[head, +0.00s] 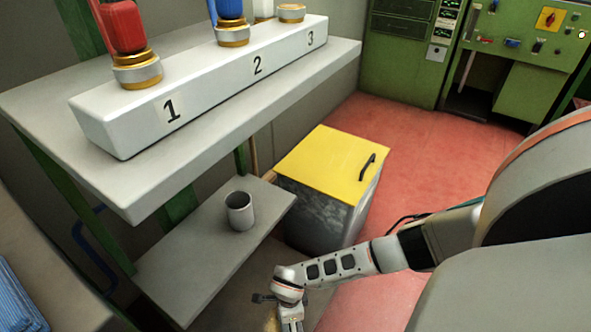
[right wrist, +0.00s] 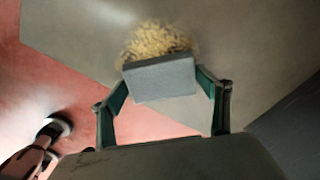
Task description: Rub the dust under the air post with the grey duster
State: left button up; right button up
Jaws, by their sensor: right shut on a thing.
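My right gripper (head: 291,322) is low at the bottom of the head view, over a grey-brown surface. In the right wrist view its green fingers (right wrist: 162,84) are shut on the grey duster (right wrist: 160,80), a flat block. A patch of yellowish dust (right wrist: 152,40) lies just beyond the duster's far edge and is partly hidden by it; I cannot tell if they touch. A little dust shows beside the gripper in the head view (head: 271,318). Posts with red (head: 123,28), blue (head: 230,12) and white (head: 263,8) tops stand on a numbered white block. No label reads air. My left gripper is out of view.
The white block (head: 190,101) sits on a grey upper shelf (head: 205,146). A grey cup (head: 240,211) stands on the lower shelf (head: 190,265). A yellow-topped bin (head: 325,165) stands beside it. Green cabinets (head: 405,60) line the back. The red floor (head: 430,150) between is clear.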

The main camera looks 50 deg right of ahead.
aim_at(274, 313)
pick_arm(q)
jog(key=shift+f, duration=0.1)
pick_arm(e)
jog(key=shift+w+a, duration=0.15)
jog(key=shift+w, duration=1.85)
jog(key=shift+w+a, duration=0.15)
jog(key=shift+w, duration=1.85)
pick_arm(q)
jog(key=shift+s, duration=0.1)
pick_arm(e)
jog(key=shift+f, duration=0.1)
jog(key=shift+s, duration=0.1)
jog(key=shift+s+d+r+p, duration=0.1)
jog(key=shift+s+r+p, duration=0.1)
jog(key=shift+s+p, duration=0.5)
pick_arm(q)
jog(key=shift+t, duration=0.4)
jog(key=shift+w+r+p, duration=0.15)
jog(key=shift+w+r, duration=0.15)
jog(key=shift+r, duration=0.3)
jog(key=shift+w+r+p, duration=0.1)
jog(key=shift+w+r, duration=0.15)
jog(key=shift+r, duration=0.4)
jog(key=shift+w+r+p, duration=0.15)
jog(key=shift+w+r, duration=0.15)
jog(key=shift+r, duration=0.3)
pick_arm(e)
jog(key=shift+s+f, duration=0.15)
jog(key=shift+s, duration=1)
